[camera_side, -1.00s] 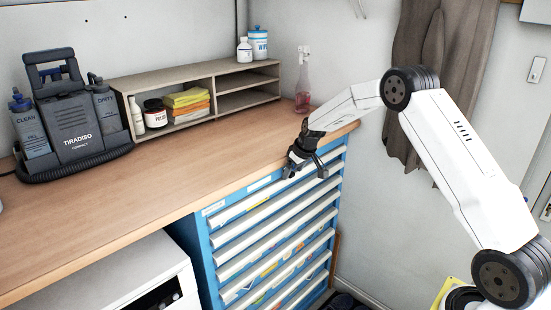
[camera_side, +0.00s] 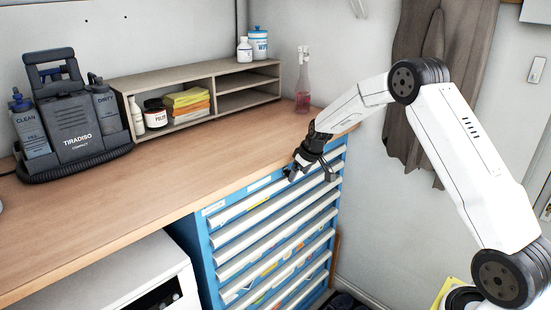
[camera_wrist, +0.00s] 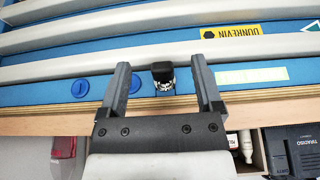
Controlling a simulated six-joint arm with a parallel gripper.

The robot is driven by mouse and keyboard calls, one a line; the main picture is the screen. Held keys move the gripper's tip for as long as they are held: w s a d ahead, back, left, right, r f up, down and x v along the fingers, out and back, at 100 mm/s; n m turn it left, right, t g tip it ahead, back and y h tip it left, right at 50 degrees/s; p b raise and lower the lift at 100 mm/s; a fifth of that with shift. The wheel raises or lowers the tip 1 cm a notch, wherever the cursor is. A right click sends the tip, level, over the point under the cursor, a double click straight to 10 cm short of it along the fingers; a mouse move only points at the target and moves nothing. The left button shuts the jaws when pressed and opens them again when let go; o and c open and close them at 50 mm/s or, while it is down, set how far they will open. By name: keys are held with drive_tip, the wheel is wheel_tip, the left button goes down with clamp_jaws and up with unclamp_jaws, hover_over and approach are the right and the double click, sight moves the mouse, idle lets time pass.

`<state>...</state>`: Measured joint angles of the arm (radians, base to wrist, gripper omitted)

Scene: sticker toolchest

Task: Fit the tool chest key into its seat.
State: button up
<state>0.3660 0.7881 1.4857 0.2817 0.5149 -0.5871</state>
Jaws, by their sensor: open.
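The key (camera_wrist: 162,72), with a black head and a silver lower part, is at the top front strip of the blue tool chest (camera_side: 205,238). In the wrist view it sits between the fingers of my open gripper (camera_wrist: 160,63), nearer the right finger, with gaps on both sides. How deep it sits in its seat is hidden by its head. Two round blue discs lie left of it, one slotted (camera_wrist: 80,88) and one partly behind my left finger (camera_wrist: 136,83). In the side view my gripper (camera_side: 311,176) is at the chest's top edge; the key is not discernible there.
The wooden worktop (camera_side: 180,180) runs along its front edge close to my gripper. Drawer handles (camera_side: 265,222) lie below. A shelf (camera_side: 230,98), a spray bottle (camera_side: 303,85) and a Tiradiso machine (camera_side: 75,130) stand at the back.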

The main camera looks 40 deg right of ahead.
drive_tip(key=shift+s, duration=0.6)
drive_tip(key=shift+s, duration=0.35)
drive_tip(key=shift+s, duration=0.35)
drive_tip(key=shift+s, duration=0.35)
drive_tip(key=shift+s, duration=0.15)
drive_tip(key=shift+o, duration=0.3)
drive_tip(key=shift+o, duration=0.9)
drive_tip(key=shift+r, duration=0.1)
drive_tip(key=v, duration=0.7)
drive_tip(key=shift+r, duration=0.3)
